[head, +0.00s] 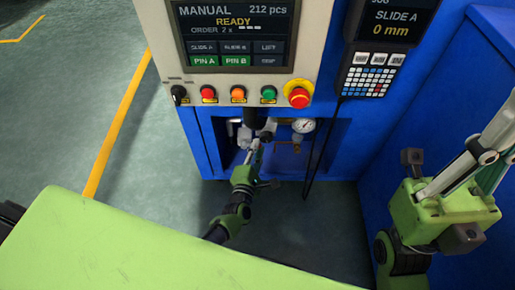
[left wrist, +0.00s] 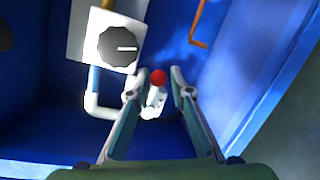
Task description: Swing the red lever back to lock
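The lever shows in the left wrist view as a red ball knob (left wrist: 158,77) with a pale stem (left wrist: 153,101) below it. My left gripper (left wrist: 154,90) is open, with one finger on each side of the knob and stem. Gaps show between the fingers and the knob. In the head view my left gripper (head: 257,147) reaches into the blue recess under the control panel, and the lever is hidden or too small to make out there. My right gripper (head: 492,138) is at the right edge, far from the lever, with its fingertips partly cut off.
A white box with a black dial (left wrist: 119,47) and pale pipe are close to my left fingers. A pressure gauge (head: 303,126) and copper pipe sit right of my left gripper. The control panel (head: 240,60) overhangs the recess. A green surface (head: 120,250) fills the lower left.

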